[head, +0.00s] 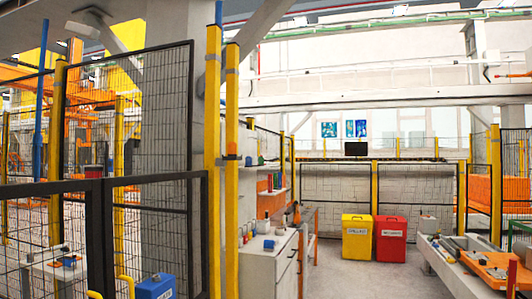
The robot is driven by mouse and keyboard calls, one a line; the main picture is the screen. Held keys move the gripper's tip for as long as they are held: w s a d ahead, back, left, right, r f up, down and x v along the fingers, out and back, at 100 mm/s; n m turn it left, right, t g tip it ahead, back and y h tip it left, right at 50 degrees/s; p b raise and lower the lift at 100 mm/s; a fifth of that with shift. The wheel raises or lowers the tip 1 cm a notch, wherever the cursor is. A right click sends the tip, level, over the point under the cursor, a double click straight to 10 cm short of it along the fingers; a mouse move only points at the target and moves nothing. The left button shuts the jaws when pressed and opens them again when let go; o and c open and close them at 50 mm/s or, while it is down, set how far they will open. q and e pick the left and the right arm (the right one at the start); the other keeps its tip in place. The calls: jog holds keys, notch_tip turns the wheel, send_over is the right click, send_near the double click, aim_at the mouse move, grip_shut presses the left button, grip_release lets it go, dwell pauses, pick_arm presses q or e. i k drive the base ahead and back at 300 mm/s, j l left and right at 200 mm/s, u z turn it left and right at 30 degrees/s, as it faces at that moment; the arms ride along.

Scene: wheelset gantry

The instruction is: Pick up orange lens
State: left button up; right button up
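I cannot make out an orange lens for certain. A small orange and dark object (297,214) stands upright at the far end of the white workbench (262,262), and its kind is too small to tell. An orange flat piece (488,264) lies on the long light bench (450,270) at the right. Neither of my grippers is in view.
A black mesh fence (150,130) and yellow posts (232,170) block the left. Yellow (357,240) and red (390,242) bins stand at the back. A blue box (156,287) sits low at the front left. Grey floor (370,278) is clear between the benches.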

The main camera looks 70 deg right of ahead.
aim_at(232, 146)
jog(key=z, duration=1.95)
jog(key=i+j+z, duration=0.2)
jog(key=i, duration=0.2)
jog(key=i+j+z, duration=0.15)
jog(key=i+j, duration=0.15)
jog(key=i, duration=0.1)
